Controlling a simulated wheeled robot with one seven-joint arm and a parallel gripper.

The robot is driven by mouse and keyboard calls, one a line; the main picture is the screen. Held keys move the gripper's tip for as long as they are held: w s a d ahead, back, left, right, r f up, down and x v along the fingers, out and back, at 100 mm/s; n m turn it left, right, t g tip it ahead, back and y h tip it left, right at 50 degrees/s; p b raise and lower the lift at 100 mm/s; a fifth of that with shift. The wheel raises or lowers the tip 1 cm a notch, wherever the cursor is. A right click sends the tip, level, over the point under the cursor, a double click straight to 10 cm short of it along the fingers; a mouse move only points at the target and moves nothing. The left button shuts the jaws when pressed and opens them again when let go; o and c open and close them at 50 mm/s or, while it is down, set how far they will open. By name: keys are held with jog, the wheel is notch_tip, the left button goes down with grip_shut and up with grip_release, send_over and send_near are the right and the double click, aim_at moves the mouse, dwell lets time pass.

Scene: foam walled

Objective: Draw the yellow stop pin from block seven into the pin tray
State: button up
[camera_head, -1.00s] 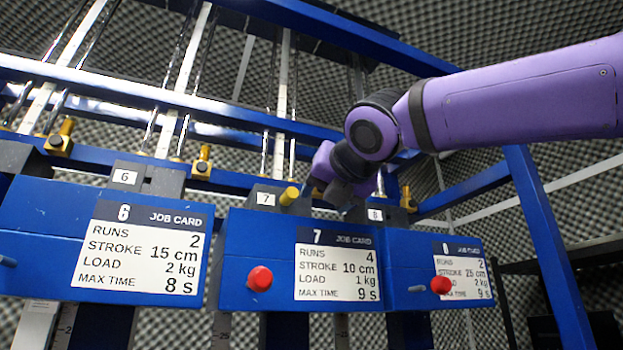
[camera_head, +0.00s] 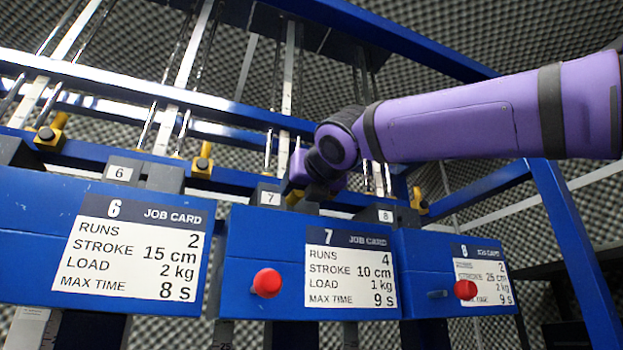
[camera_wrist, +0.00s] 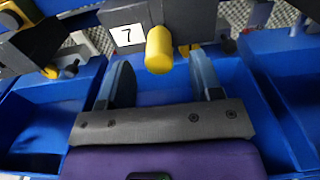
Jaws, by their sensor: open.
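The yellow stop pin (camera_wrist: 159,50) sticks out of the dark block seven (camera_wrist: 185,20), beside the white "7" label, in the wrist view. My gripper (camera_wrist: 160,62) is open, with one finger on each side of the pin's line; I cannot tell whether either touches it. In the head view my gripper (camera_head: 312,190) is at block seven (camera_head: 268,195), and the pin (camera_head: 293,197) is mostly hidden behind it. A blue open-topped box (camera_wrist: 45,105) lies below the block in the wrist view; I cannot tell if it is the pin tray.
Job cards six (camera_head: 132,247), seven (camera_head: 350,268) and eight (camera_head: 483,275) are on blue fronts. Red knobs (camera_head: 267,283) stick out beside two cards. Yellow-and-black fittings (camera_head: 202,160) stand near the blue rails (camera_head: 230,180). A blue frame post (camera_head: 575,250) is at the right.

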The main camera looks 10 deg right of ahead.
aim_at(295, 203)
jog(key=shift+x, duration=2.4)
jog(key=c, duration=1)
jog(key=shift+v, duration=6.7)
